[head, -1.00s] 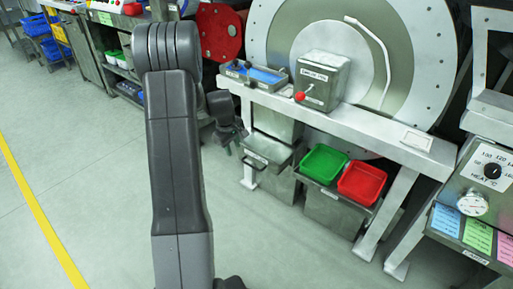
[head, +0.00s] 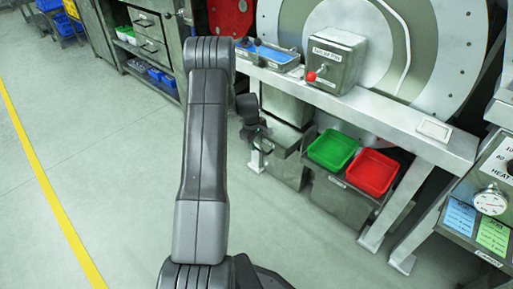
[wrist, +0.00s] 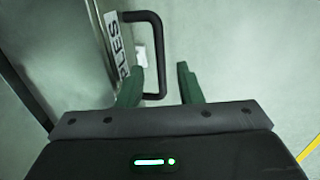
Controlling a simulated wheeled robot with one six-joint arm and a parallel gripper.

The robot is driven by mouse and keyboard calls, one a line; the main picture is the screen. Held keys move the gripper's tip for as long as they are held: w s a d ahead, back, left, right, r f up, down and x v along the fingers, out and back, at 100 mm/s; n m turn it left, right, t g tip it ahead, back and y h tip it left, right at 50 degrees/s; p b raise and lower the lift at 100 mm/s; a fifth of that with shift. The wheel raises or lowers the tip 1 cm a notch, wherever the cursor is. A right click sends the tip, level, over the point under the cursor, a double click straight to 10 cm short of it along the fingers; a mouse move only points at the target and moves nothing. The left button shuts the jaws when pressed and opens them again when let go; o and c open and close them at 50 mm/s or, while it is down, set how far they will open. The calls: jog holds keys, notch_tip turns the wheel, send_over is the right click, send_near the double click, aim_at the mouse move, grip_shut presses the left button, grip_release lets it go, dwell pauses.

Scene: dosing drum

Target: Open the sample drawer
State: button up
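The sample drawer (head: 287,146) is a grey metal box low under the bench, left of the green tray. In the wrist view its front carries a white label (wrist: 117,45), readable as "PLES", and a black bar handle (wrist: 161,55). My gripper (wrist: 160,84) is open, with one dark green finger on each side of the handle bar in the picture. Whether the fingers touch the bar cannot be told. In the head view my gripper (head: 257,134) is at the drawer's front left and hides part of it. How far the drawer stands out is unclear.
A green tray (head: 332,149) and a red tray (head: 371,172) sit right of the drawer. The bench (head: 385,115) above bears a metal box with a red knob (head: 311,76). Open floor (head: 110,150) lies to the left.

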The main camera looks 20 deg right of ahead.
jog(key=shift+d+f, duration=0.15)
jog(key=shift+f, duration=0.85)
grip_shut()
jog(key=s+a+b, duration=0.1)
jog(key=s+a, duration=0.2)
jog(key=a, duration=0.4)
jog(key=s+a+b, duration=0.1)
jog(key=s+a, duration=0.2)
jog(key=a, duration=0.5)
jog(key=shift+s+a+b, duration=0.15)
jog(key=shift+a+b, duration=0.05)
jog(key=shift+b, duration=0.2)
grip_release()
jog(key=shift+r, duration=0.1)
